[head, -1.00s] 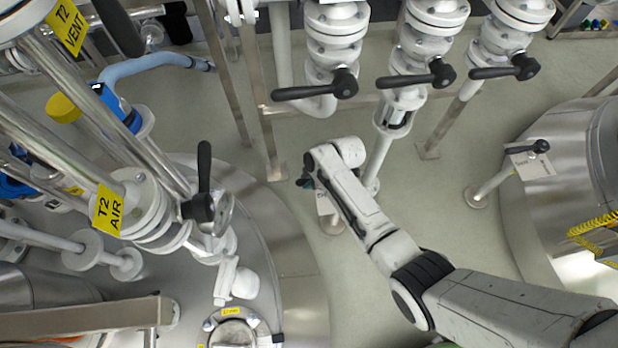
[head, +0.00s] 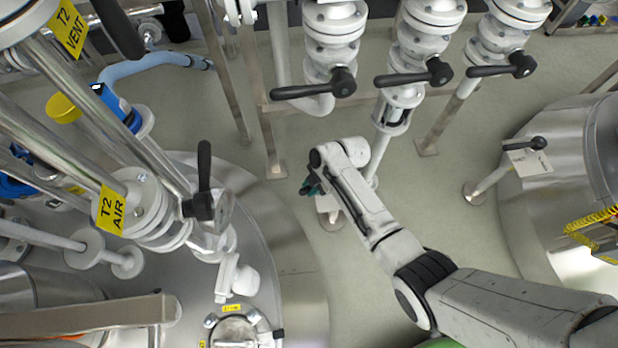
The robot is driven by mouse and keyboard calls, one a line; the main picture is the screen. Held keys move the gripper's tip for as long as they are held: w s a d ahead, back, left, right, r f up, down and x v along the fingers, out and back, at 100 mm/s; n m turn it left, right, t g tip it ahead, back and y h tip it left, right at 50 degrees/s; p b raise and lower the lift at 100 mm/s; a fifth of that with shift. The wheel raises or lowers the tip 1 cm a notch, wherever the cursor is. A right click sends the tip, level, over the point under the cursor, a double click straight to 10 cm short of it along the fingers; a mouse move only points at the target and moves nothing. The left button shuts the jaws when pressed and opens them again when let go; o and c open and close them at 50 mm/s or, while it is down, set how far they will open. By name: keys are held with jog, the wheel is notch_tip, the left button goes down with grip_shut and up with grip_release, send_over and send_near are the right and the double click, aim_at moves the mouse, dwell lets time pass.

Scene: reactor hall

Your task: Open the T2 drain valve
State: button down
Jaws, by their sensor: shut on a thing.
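My white arm reaches from the lower right to a low post in the middle of the head view. My gripper (head: 311,187), small and dark with a teal part, shows beside the wrist. It is shut; the thing between its fingers is mostly hidden, most likely the black handle of the drain valve. The drain valve's post with a pale plate (head: 328,204) stands on the floor just below the wrist. I cannot read its label or tell the handle's angle. A similar post with a black handle (head: 536,144) stands by the right tank.
Valves with black levers (head: 320,88) hang along the top. At left are pipes with yellow T2 AIR (head: 110,209) and T2 VENT (head: 67,28) labels and an upright black lever (head: 204,180). Steel tanks stand left and right (head: 560,190).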

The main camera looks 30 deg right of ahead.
jog(key=s+n, duration=0.1)
jog(key=s+n+g, duration=0.1)
jog(key=s+n, duration=0.1)
jog(key=s+d+n+g, duration=0.1)
jog(key=shift+s+n+y, duration=0.25)
jog(key=shift+n+y, duration=0.05)
jog(key=shift+s+d+n+g, duration=0.45)
jog(key=shift+s+n, duration=0.3)
jog(key=shift+n, duration=0.2)
jog(key=shift+s+d+n+g, duration=0.35)
jog(key=shift+s+d+n, duration=0.2)
jog(key=shift+s+n, duration=0.3)
jog(key=shift+w, duration=0.1)
jog(key=c, duration=1)
grip_release()
jog(key=shift+o, duration=0.2)
jog(key=shift+w, duration=0.1)
jog(key=shift+r, duration=0.1)
jog(key=p+v, duration=0.2)
jog(key=v, duration=0.8)
jog(key=shift+r, duration=0.3)
jog(key=shift+d, duration=0.1)
